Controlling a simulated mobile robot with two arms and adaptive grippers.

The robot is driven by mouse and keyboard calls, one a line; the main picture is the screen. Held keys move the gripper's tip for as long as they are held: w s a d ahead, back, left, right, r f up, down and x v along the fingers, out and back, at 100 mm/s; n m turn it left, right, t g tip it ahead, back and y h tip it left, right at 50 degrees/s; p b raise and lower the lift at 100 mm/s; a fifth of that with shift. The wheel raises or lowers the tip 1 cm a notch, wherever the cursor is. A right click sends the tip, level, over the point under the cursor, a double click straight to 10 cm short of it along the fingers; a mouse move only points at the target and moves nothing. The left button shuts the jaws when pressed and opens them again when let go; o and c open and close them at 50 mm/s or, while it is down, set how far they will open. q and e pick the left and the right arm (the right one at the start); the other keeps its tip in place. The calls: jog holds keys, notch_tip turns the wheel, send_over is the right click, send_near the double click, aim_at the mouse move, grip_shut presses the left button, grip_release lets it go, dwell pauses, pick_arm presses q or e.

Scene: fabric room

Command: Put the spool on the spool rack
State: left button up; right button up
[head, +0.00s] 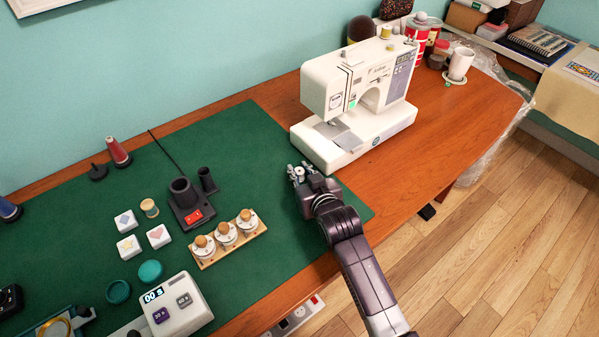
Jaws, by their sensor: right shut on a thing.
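My right gripper (297,173) is over the right part of the green mat, just in front of the sewing machine. It is shut on a small pale thing, mostly hidden by the fingers; I cannot tell what it is. A small wooden spool (149,208) with pale yellow thread stands on the mat at the left, well apart from this gripper. A red cone spool (118,152) stands at the back left, beside a bare black holder with a peg (98,171). A blue cone spool (8,210) shows at the left edge. I cannot make out which thing is the spool rack. My left gripper is not seen.
The white sewing machine (355,100) stands close behind my right gripper. A black holder with a red switch (195,217), a wooden stand with several cork-topped jars (204,262), white picture blocks (128,246) and a white timer (178,312) crowd the mat's left.

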jog(key=shift+f, duration=0.25)
jog(key=o, duration=0.8)
jog(key=shift+o, duration=0.2)
jog(key=shift+r, duration=0.1)
jog(key=v, duration=1.2)
jog(key=shift+p, duration=0.35)
